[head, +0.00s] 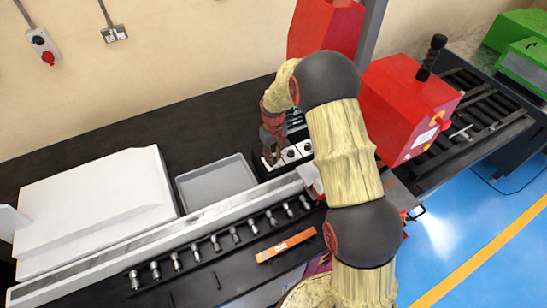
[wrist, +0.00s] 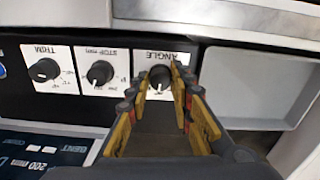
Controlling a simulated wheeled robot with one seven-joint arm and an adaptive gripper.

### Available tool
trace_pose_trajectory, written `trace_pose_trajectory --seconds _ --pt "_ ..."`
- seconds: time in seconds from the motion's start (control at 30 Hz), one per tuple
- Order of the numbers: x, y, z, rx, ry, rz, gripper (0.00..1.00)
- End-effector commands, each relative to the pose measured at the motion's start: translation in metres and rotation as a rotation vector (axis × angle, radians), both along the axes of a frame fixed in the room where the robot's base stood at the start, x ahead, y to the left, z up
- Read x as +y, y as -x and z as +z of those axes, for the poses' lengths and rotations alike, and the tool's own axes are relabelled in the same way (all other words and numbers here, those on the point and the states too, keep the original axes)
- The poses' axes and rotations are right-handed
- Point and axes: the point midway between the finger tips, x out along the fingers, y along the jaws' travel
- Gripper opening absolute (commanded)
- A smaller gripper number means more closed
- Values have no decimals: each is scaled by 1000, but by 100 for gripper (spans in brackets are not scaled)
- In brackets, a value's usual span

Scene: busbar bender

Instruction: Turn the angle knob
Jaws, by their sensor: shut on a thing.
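The angle knob (wrist: 159,77) is a round dark knob on a white panel marked ANGLE, seen upside down in the wrist view. My gripper (wrist: 163,82) has its fingertips on either side of this knob and is shut on it. The fingers hide part of the knob and its dial marks. In the head view my gripper (head: 273,158) reaches down to the left end of the white knob panels (head: 290,155); the angle knob itself is hidden there.
Beside it are the stop knob (wrist: 100,73) and the trim knob (wrist: 44,70). A grey tray (head: 216,187) lies left of the panels, with a white sloped cover (head: 95,210) further left. A roller rail and an orange bar (head: 286,246) lie in front. A red machine head (head: 405,110) stands right.

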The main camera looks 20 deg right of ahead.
Motion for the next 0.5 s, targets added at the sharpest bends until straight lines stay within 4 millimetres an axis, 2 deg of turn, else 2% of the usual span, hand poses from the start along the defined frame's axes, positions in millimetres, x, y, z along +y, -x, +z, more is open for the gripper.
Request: trace_pose_trajectory --seconds 0.5 --pt "0 -1 -1 -2 0 -377 0"
